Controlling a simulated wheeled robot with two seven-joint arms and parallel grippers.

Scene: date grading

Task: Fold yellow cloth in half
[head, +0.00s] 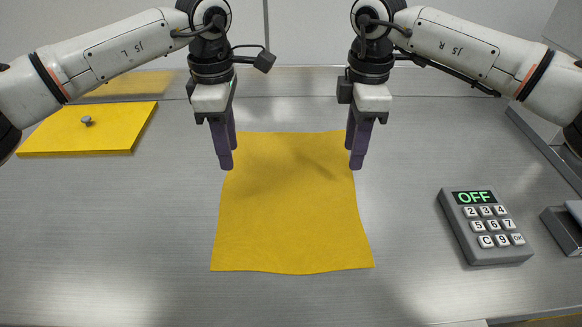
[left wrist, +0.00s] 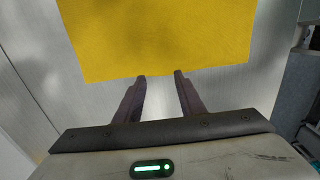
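The yellow cloth (head: 290,220) lies flat and unfolded on the grey metal table, with slightly wavy edges. It also shows in the left wrist view (left wrist: 160,35), with one edge just by the fingertips. My left gripper (head: 230,158) is at the cloth's far left corner, its purple fingers pointing down. In the left wrist view, its fingers (left wrist: 160,74) are apart with nothing seen between them. My right gripper (head: 353,158) is at the far right corner, its two fingers apart. Whether either gripper touches the cloth cannot be told.
A yellow board with a grey knob (head: 60,137) lies at the far left. A grey keypad reading OFF (head: 487,240) stands to the right of the cloth. A grey object (head: 561,230) is at the right edge. The table (head: 110,230) left of the cloth is clear.

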